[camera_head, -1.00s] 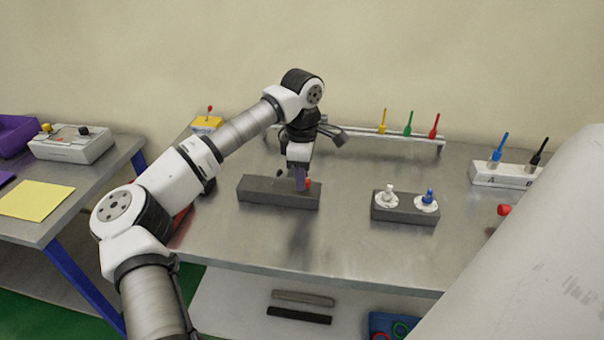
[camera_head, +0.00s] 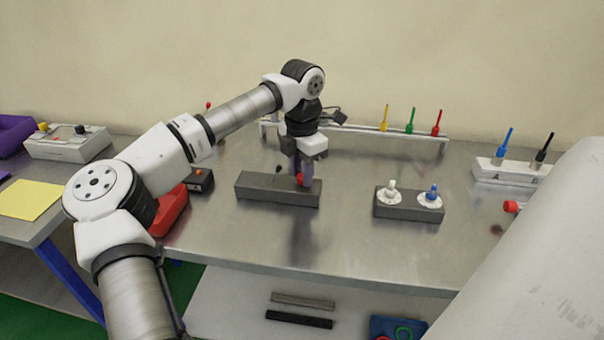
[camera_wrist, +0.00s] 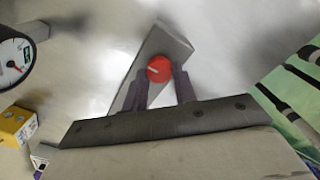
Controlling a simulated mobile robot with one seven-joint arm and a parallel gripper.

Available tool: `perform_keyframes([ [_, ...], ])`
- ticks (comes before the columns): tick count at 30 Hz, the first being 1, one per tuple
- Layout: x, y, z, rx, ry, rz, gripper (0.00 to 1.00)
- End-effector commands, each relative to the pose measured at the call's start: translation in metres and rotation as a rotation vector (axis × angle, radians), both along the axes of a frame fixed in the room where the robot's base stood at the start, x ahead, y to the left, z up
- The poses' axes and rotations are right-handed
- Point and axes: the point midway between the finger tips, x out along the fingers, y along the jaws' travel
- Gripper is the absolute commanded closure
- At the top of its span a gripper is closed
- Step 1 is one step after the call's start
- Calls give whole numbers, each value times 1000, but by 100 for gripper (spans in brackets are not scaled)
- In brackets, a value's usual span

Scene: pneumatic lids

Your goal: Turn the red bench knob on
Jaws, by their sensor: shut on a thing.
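The red knob (camera_wrist: 159,69) is on a dark grey block (camera_head: 258,190) on the metal bench. In the wrist view it sits between the two fingertips of my gripper (camera_wrist: 162,80); a pale line on its face runs at a slant. In the head view my gripper (camera_head: 300,170) points down at the right part of the block, and the red knob (camera_head: 301,179) shows partly beside the fingers. The gripper is shut on the knob. A small dark lever (camera_head: 278,169) stands on the block to the left.
A block with white and blue knobs (camera_head: 408,206) stands to the right. Behind is a rail with yellow, green and red handles (camera_head: 411,122). A white A/B holder (camera_head: 510,171) is at the far right. A round gauge (camera_wrist: 14,54) shows in the wrist view.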

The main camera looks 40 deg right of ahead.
Motion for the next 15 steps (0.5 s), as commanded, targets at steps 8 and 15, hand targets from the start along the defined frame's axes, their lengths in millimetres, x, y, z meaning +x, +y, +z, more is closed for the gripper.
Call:
perform_keyframes([
  [8,0,0,-1,1,-3,262,95],
  [15,-1,0,-1,1,-2,479,95],
])
